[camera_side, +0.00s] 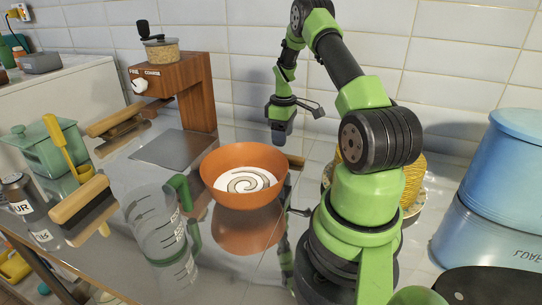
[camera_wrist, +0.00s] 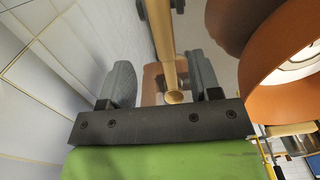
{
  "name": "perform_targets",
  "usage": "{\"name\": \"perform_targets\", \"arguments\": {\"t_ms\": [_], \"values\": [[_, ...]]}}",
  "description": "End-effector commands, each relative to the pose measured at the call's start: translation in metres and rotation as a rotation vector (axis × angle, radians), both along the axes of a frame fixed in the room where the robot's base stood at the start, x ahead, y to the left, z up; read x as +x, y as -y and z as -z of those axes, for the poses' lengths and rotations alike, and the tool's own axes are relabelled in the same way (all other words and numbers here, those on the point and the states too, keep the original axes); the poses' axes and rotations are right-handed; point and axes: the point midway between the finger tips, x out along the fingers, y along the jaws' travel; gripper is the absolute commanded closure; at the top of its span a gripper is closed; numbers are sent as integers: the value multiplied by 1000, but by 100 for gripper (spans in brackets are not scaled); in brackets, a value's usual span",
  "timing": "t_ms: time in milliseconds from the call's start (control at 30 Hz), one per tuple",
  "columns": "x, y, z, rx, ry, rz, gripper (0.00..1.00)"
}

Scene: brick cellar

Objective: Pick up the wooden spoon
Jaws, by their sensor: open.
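The wooden spoon (camera_wrist: 165,45) shows in the wrist view as a pale round handle, running from the top edge down between my fingers. Its rounded end lies close to the gripper's palm in the picture; its bowl end is not seen. My gripper (camera_wrist: 160,85) is open, one grey finger on each side of the handle, with gaps on both sides. I cannot tell how far below the fingertips the handle lies. In the side view my gripper (camera_side: 282,138) points down behind the orange bowl, and a short wooden piece (camera_side: 296,162), likely the spoon, shows behind the bowl's right rim.
The orange bowl (camera_side: 216,177) stands right beside the spoon; its wall (camera_wrist: 262,70) is close right of my fingers. A glass measuring jug (camera_side: 152,225), a brush (camera_side: 80,200) and a coffee grinder (camera_side: 200,90) are to the left. A tiled wall (camera_wrist: 35,100) rises behind. Blue canisters (camera_side: 500,190) stand right.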

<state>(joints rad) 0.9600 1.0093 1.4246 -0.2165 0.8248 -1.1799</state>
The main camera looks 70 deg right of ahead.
Motion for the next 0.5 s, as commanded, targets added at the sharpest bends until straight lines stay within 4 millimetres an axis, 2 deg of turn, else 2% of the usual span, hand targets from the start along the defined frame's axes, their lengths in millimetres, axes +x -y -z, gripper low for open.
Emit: {"name": "perform_targets", "arguments": {"t_ms": [167, 400, 500], "values": [[0, -1, 15, 1, 1, 1, 43], [1, -5, 51, 3, -1, 1, 43], [1, -4, 60, 1, 1, 2, 43]]}}
